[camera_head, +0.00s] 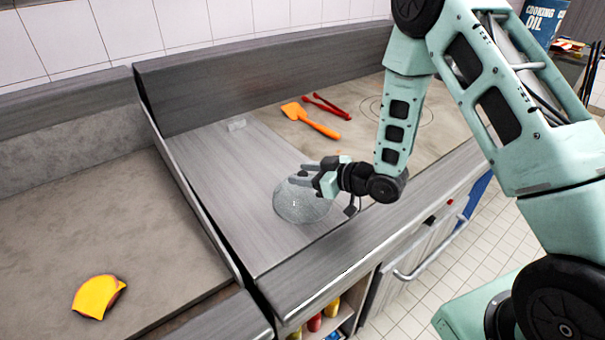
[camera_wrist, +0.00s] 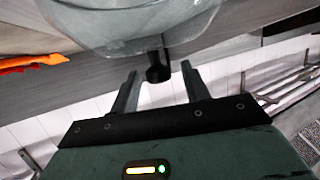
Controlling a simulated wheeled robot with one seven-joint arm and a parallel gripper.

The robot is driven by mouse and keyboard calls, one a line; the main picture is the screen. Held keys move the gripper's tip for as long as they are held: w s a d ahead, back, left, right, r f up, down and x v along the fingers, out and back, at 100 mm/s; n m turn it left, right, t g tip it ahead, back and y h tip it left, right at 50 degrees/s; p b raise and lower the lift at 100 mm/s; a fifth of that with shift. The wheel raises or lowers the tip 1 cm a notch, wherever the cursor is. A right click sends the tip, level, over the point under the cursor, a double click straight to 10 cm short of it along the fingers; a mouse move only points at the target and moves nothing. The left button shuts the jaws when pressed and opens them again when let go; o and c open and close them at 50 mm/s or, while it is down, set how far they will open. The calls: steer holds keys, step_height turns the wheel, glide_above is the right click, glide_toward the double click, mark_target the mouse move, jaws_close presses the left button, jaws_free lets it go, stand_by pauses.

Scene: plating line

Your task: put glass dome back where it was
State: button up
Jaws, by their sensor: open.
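The glass dome (camera_head: 300,207) is clear and rounded and appears to rest on the grey steel counter (camera_head: 215,170), in front of my arm. My gripper (camera_head: 306,176) is open at the dome's upper side. In the wrist view the dome (camera_wrist: 125,28) fills the top, and its black knob (camera_wrist: 157,70) shows between the tips of my open gripper (camera_wrist: 160,72). I cannot tell whether the fingers touch the knob.
An orange spatula (camera_head: 312,121) and red tongs (camera_head: 327,106) lie on the hob behind. A yellow-orange food item (camera_head: 97,296) lies on the left worktop (camera_head: 80,225). A raised metal edge (camera_head: 195,205) divides the counters. The steel counter left of the dome is clear.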

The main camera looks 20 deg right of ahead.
steer(key=b+v, duration=0.2)
steer(key=v, duration=0.9)
steer(key=s+a+r+g+h, duration=0.25)
steer(key=a+g+h, duration=0.25)
steer(key=a, duration=0.3)
steer(key=s+a+r+g+h, duration=0.2)
steer(key=s+g, duration=0.1)
steer(key=s, duration=0.8)
steer(key=s+a+r+g+h, duration=0.1)
steer(key=s+a+r+g, duration=0.2)
steer(key=s, duration=0.8)
steer(key=shift+s+a+r+h, duration=0.15)
steer(key=shift+s+a+h, duration=0.1)
steer(key=shift+h, duration=0.15)
